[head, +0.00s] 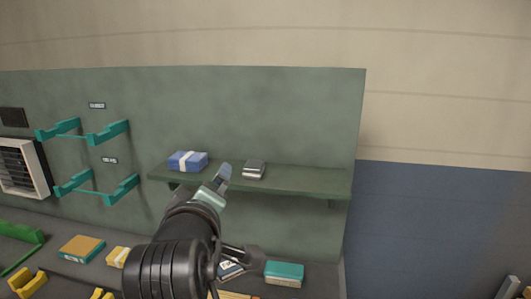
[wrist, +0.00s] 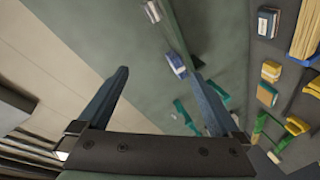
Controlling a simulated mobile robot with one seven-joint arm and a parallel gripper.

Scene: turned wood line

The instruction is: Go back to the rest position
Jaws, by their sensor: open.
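My gripper (head: 219,180) is raised in front of the green back panel, with its tip overlapping the shelf in the head view. In the wrist view my gripper (wrist: 158,74) has its two blue-grey fingers wide apart, with nothing between them. My dark arm hides part of the bench below. I cannot tell the exact gap between the fingers and the shelf.
A green shelf (head: 306,180) holds a blue box with a white band (head: 187,161) and a small grey-and-white item (head: 254,169). Teal brackets (head: 108,133) stick out at left. A teal box (head: 284,273) and an orange-topped box (head: 81,248) lie on the bench.

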